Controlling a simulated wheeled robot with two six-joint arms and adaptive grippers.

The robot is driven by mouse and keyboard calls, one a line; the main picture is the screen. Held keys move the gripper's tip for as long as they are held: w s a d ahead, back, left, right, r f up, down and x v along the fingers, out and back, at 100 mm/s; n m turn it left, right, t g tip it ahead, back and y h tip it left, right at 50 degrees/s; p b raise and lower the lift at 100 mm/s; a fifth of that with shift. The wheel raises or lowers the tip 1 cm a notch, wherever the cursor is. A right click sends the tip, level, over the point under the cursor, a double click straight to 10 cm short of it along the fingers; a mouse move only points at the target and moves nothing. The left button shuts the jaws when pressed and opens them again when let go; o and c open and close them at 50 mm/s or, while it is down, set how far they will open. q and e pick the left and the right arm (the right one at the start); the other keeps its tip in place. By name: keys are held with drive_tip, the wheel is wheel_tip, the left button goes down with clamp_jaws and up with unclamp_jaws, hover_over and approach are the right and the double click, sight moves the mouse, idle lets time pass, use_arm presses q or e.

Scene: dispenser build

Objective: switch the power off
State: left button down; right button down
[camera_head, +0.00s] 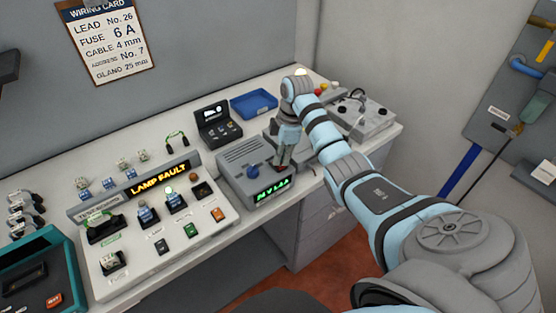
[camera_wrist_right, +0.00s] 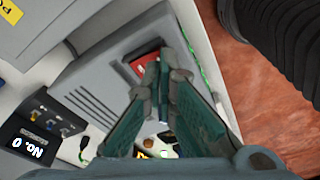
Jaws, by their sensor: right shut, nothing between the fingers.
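The grey power box (camera_head: 240,165) stands on the bench with a blue knob and a lit green display (camera_head: 271,190) whose text I cannot read for sure. It also shows in the right wrist view as the vented grey case (camera_wrist_right: 95,95). A red rocker switch (camera_wrist_right: 142,57) sits in a dark recess on this case. My right gripper (camera_head: 283,162) is shut and empty, pointing down at the box. In the wrist view its fingertips (camera_wrist_right: 165,62) are right beside the red switch and partly cover it; I cannot tell whether they touch. My left gripper is not in view.
A test board (camera_head: 160,240) reading "LAMP FAULT" in amber stands left of the box. A small black case (camera_head: 216,127) and a blue tray (camera_head: 254,104) are behind. A grey unit with leads (camera_head: 362,118) stands to the right. The bench's front edge is close.

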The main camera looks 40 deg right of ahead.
sight(281, 166)
drive_tip(key=shift+s+f+b, duration=0.1)
drive_tip(key=shift+f+b, duration=0.25)
drive_tip(key=shift+f, duration=0.25)
idle(0.3)
wheel_tip(281, 166, up, 3)
drive_tip(key=p, duration=0.3)
drive_tip(key=shift+f, duration=0.1)
drive_tip(key=shift+r+p, duration=0.35)
drive_tip(key=shift+r, duration=1.75)
